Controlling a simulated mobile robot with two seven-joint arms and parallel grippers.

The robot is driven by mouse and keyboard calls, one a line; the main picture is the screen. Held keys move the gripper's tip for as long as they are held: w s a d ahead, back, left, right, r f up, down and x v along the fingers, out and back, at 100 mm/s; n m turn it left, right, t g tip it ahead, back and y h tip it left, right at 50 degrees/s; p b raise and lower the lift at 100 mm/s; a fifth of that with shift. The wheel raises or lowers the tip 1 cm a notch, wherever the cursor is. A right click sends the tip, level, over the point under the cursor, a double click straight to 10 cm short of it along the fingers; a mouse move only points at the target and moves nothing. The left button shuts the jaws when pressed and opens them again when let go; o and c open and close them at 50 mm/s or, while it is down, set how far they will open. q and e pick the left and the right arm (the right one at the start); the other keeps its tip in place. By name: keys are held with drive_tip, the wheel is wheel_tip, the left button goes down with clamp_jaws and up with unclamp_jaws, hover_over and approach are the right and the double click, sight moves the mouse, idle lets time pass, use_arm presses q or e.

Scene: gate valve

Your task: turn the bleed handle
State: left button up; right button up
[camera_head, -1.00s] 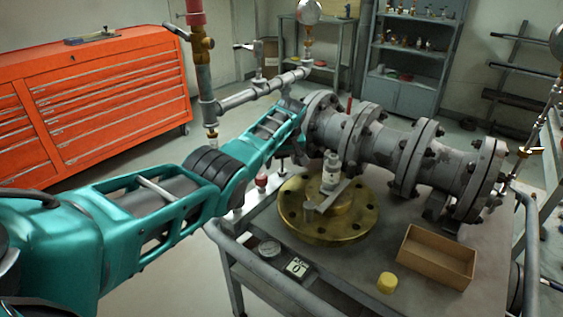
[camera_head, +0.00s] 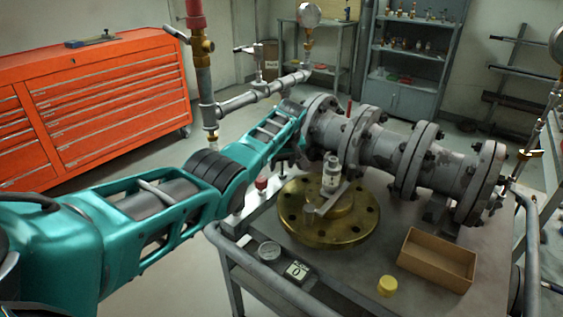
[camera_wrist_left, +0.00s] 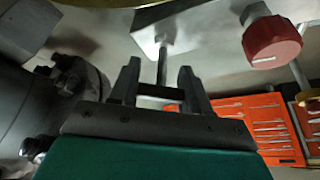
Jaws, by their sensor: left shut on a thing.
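In the left wrist view my left gripper (camera_wrist_left: 160,85) is shut on the bleed handle. A thin grey stem (camera_wrist_left: 162,62) runs from a pale plate (camera_wrist_left: 195,22) to a short crossbar between the fingers. The plate also carries a red knob (camera_wrist_left: 272,42) beside the stem. My right gripper is not in view.
The grey flanged valve body (camera_head: 380,150) lies across the bench just beyond my arm. A vertical pipe (camera_head: 207,100) stands behind my arm.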

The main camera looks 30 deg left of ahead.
use_arm(q)
drive_tip(key=m+t+p, duration=0.1)
drive_tip(key=m+p, duration=0.2)
drive_tip(key=shift+r+h, duration=0.2)
drive_tip(key=shift+h, duration=0.2)
drive_tip(key=m+p, duration=0.1)
drive_tip(key=m, duration=0.1)
drive_tip(key=shift+w+f+m+h, duration=0.1)
drive_tip(key=shift+w+m+h, duration=0.05)
drive_tip(key=shift+m+h, duration=0.2)
drive_tip(key=shift+d+m+t+h, duration=0.15)
drive_tip(key=shift+m+t+h, duration=0.35)
drive_tip(key=shift+m, duration=0.65)
drive_tip(key=shift+m+h+b, duration=0.4)
drive_tip(key=shift+m+h, duration=0.25)
drive_tip(key=shift+m, duration=0.75)
drive_tip(key=shift+d, duration=0.1)
drive_tip(key=o, duration=1.1)
drive_tip(key=shift+f, duration=0.1)
drive_tip(key=shift+c, duration=0.2)
